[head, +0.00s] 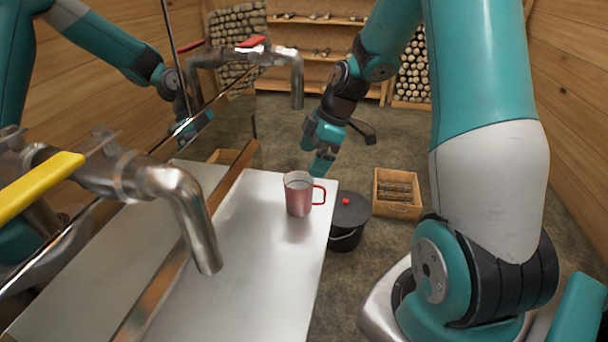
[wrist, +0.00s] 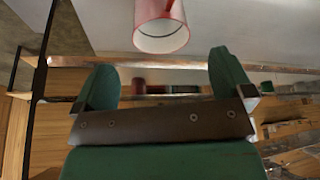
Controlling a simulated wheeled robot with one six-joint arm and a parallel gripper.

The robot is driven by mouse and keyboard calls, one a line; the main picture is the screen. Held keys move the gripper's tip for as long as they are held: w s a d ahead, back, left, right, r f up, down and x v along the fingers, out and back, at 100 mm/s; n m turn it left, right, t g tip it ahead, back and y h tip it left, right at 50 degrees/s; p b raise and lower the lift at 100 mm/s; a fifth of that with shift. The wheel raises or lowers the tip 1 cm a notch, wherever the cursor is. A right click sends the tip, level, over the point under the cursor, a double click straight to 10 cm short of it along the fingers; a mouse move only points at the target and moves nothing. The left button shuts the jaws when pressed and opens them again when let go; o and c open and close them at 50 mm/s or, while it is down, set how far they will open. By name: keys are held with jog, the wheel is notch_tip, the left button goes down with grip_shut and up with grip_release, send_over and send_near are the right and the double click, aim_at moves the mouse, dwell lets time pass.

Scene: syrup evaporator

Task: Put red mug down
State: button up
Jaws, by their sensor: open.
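The red mug (head: 298,196) stands upright on the metal table (head: 252,240), near its far right corner, with its handle to the right. In the wrist view the red mug (wrist: 160,32) shows at the top, beyond my fingertips and apart from them. My gripper (head: 322,160) is beside the table's far edge, behind the mug in the head view. In the wrist view my gripper (wrist: 165,85) has its two green fingers spread wide with nothing between them.
A black lidded bucket (head: 348,220) stands on the floor right of the table. A wooden crate (head: 397,195) with logs is farther right. A steel tap (head: 180,200) with a yellow handle juts out at the left. The table's middle is clear.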

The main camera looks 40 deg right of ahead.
jog(key=shift+v, duration=1.35)
jog(key=shift+c, duration=0.3)
